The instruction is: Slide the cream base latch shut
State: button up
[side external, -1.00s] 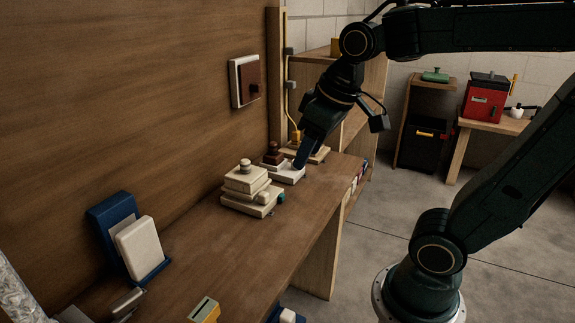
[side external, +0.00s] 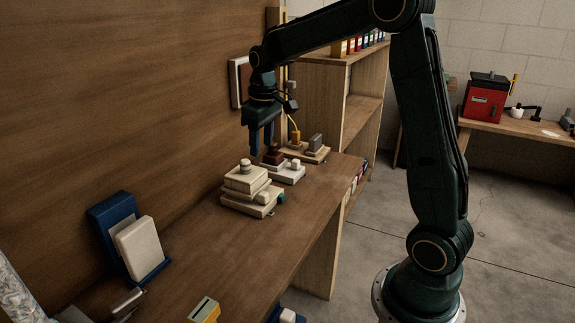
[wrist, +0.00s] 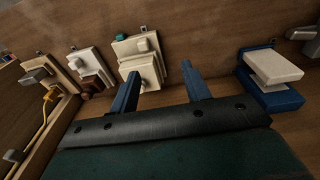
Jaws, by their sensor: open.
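The cream base (side external: 245,207) is a stack of cream blocks on the bench, with a round pale knob (side external: 246,165) on top and a teal piece (side external: 280,197) at its right side. Which part is its latch, I cannot tell. My gripper (side external: 261,152) is open, pointing down, empty, above and slightly behind the cream base and apart from it. In the wrist view the cream base (wrist: 129,48) shows just beyond the left blue finger, which overlaps its near edge, with the teal piece (wrist: 120,37) at its far end.
Behind the cream base stand a white base (side external: 288,176) with a dark brown block and white knob, and a wooden base (side external: 318,154) with a yellow plug and grey block. A blue stand (side external: 107,222) holds a cream panel nearer.

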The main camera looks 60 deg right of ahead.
jog(key=g, duration=0.1)
send_over(263, 193)
notch_tip(263, 193, down, 7)
jog(key=shift+s+f, duration=0.1)
jog(key=shift+f, duration=0.1)
notch_tip(263, 193, down, 14)
jog(key=shift+a+r, duration=0.1)
jog(key=shift+r, duration=0.15)
dwell(0.3)
grip_shut()
